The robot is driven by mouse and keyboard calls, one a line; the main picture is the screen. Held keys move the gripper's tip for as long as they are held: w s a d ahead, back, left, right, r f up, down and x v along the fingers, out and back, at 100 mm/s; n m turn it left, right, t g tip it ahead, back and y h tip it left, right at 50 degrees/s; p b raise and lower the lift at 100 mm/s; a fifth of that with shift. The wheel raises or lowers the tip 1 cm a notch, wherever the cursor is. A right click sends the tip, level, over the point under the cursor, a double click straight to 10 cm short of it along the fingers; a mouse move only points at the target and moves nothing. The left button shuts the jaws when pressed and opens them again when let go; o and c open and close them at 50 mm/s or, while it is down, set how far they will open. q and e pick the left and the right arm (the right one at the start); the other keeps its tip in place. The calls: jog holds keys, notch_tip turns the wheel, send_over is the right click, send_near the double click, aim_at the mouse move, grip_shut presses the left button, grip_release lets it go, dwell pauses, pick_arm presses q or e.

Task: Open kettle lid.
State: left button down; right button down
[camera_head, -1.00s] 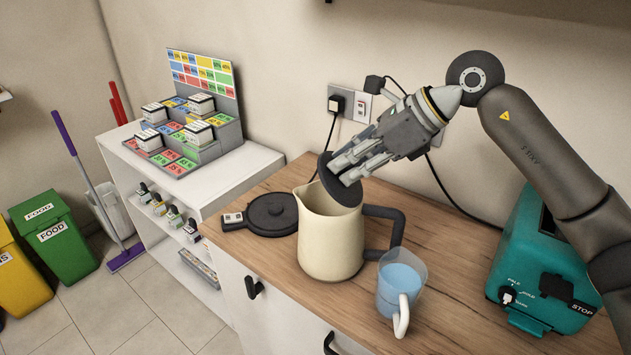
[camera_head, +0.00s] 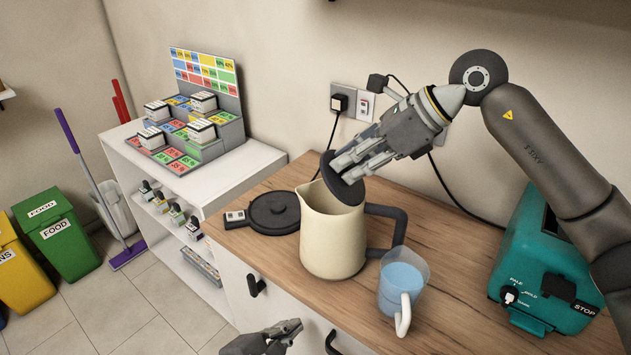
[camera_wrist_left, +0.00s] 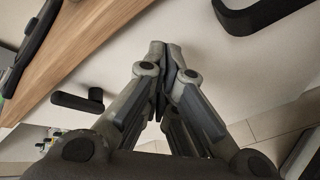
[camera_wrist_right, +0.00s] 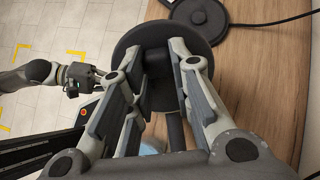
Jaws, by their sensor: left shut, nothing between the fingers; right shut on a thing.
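The cream kettle (camera_head: 331,240) with a dark handle (camera_head: 386,228) stands upright on the wooden counter. Its round black lid (camera_head: 343,180) is tilted up at the top right of the kettle, and the kettle's mouth is partly uncovered. My right gripper (camera_head: 345,172) is shut on the lid; the right wrist view also shows the lid (camera_wrist_right: 130,48) behind the fingers (camera_wrist_right: 157,75). Whether the lid still touches the kettle rim is hard to tell. My left gripper (camera_head: 296,325) is shut and empty, low in front of the counter; its fingertips (camera_wrist_left: 164,48) meet in the left wrist view.
The black kettle base (camera_head: 272,212) lies left of the kettle. A clear mug (camera_head: 400,278) of bluish liquid stands close to its right. A teal toaster (camera_head: 545,262) is at the right, a white shelf unit (camera_head: 225,180) at the left. Wall sockets (camera_head: 353,103) are behind.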

jog(key=shift+r, duration=0.1)
pick_arm(q)
jog(key=w+d+r+n+t+h, duration=0.15)
jog(key=r+t, duration=0.25)
jog(key=r, duration=0.8)
jog(key=w+r+n+t+h, duration=0.1)
jog(key=w+r+t, duration=0.2)
jog(key=r, duration=0.9)
jog(key=shift+m+y, duration=0.25)
jog(key=x, duration=1)
jog(key=shift+w+a, duration=0.1)
jog(key=shift+w, duration=0.05)
